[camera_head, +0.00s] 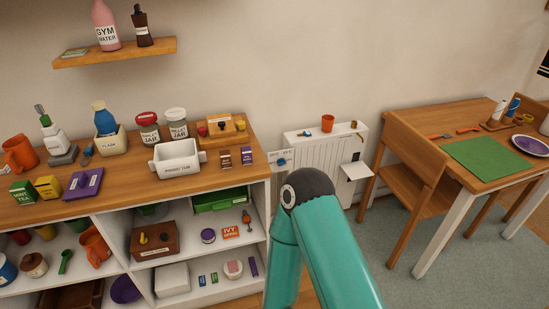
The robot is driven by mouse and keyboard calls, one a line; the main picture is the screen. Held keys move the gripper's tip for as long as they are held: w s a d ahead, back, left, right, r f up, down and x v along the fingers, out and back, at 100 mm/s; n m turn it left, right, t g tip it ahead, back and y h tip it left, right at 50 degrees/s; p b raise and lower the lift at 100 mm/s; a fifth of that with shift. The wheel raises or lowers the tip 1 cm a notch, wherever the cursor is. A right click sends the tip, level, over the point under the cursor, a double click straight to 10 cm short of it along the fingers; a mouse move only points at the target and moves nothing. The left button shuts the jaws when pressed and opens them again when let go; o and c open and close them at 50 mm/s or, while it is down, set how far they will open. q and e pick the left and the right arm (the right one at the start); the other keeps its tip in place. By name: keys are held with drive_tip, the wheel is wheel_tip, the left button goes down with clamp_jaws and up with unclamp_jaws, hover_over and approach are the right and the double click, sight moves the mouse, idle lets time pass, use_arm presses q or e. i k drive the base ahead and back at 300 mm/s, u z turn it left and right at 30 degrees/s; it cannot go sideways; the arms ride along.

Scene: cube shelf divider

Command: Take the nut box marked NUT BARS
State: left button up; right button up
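I cannot read the words NUT BARS on anything in view, so I cannot tell which item is the nut box. A small upright brown box (225,159) with a pale label stands near the right end of the wooden shelf top, and its print is too small to read. A small purple box (246,157) stands just right of it. A wider brown box (155,241) with a pale label sits in the upper middle compartment of the shelf. Neither gripper shows; only teal links and a black joint of one of my arms rise at bottom centre.
The white shelf unit's wooden top (130,203) also holds a white pantry tub (178,168), jars (148,129), a purple case (83,183) and an orange mug (20,153). A radiator (325,155), chair (412,178) and table (425,116) stand right. Grey rug (440,245) lies between.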

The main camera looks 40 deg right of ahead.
sight(225, 156)
drive_tip(key=z, duration=0.3)
drive_tip(key=i, duration=1)
drive_tip(key=u, duration=0.05)
